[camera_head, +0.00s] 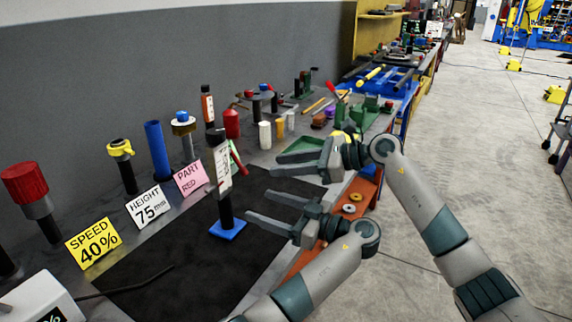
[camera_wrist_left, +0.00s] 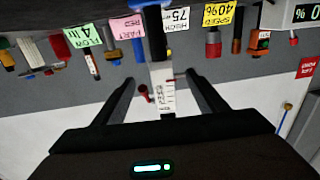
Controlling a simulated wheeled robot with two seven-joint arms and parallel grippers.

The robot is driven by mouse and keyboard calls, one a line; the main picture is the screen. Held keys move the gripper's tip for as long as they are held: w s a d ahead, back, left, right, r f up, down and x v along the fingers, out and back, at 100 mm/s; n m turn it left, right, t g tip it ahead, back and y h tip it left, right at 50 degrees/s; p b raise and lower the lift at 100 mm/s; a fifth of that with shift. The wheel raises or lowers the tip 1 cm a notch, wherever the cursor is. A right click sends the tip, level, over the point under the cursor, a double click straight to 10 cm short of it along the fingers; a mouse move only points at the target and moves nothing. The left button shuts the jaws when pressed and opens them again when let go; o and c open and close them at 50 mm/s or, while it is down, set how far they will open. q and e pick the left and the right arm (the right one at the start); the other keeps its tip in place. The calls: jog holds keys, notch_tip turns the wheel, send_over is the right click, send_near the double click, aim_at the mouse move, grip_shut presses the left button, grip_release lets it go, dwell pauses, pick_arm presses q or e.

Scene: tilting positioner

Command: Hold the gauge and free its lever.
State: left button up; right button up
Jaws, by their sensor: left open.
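The gauge (camera_head: 222,168) stands upright on a blue base (camera_head: 228,230) on the black mat, a dark post with a white marked scale. Its red lever (camera_head: 238,157) sticks out beside the scale. My left gripper (camera_head: 257,204) is open to the right of the post in the head view. In the left wrist view, the gauge's white scale (camera_wrist_left: 161,92) shows between the spread fingers of my left gripper (camera_wrist_left: 160,76), and the red lever (camera_wrist_left: 144,92) lies beside it; I see no contact. My right gripper (camera_head: 285,162) is open and empty, farther back and right of the gauge.
Signs stand left of the mat: yellow SPEED (camera_head: 93,243), white HEIGHT (camera_head: 149,207) and pink PART (camera_head: 191,178). Behind them are several posts, including a red-capped one (camera_head: 25,184) and a blue cylinder (camera_head: 157,150). The black mat (camera_head: 175,275) is mostly clear. An orange tray (camera_head: 362,190) lies at right.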

aim_at(223, 190)
pick_arm(q)
jog(key=shift+a, duration=0.15)
jog(key=x, duration=1.7)
jog(key=shift+w, duration=0.1)
jog(key=c, duration=1.6)
